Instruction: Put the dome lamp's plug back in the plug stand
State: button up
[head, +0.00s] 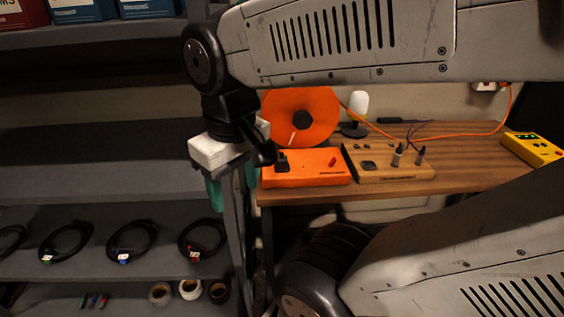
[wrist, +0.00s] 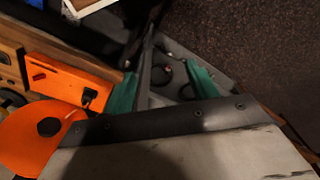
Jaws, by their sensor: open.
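The dome lamp (head: 359,104) with its white shade stands at the back of the wooden desk. The box (wrist: 62,78) and black plug (wrist: 90,97) also show in the wrist view. My gripper (head: 234,184) is open and empty, left of the desk's left edge, its teal fingers (wrist: 162,86) pointing down.
An orange cable reel (head: 299,116) stands behind the orange box. A yellow device (head: 534,147) lies at the desk's right. Grey shelves (head: 90,180) with cable coils and tape rolls are at left; a shelf post is close to my gripper.

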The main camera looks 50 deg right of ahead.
jog(key=w+d+f+m+g, duration=0.2)
jog(key=w+d+m, duration=0.25)
jog(key=d, duration=0.55)
jog(key=m+t, duration=0.1)
jog(key=m, duration=0.3)
send_over(282, 158)
notch_tip(282, 158, down, 5)
jog(key=shift+s+r, duration=0.1)
jog(key=shift+s, duration=0.05)
jog(key=shift+w+d+m, duration=0.2)
jog(key=shift+w+m, duration=0.05)
jog(key=shift+a+f, duration=0.1)
jog(key=shift+f, duration=4.35)
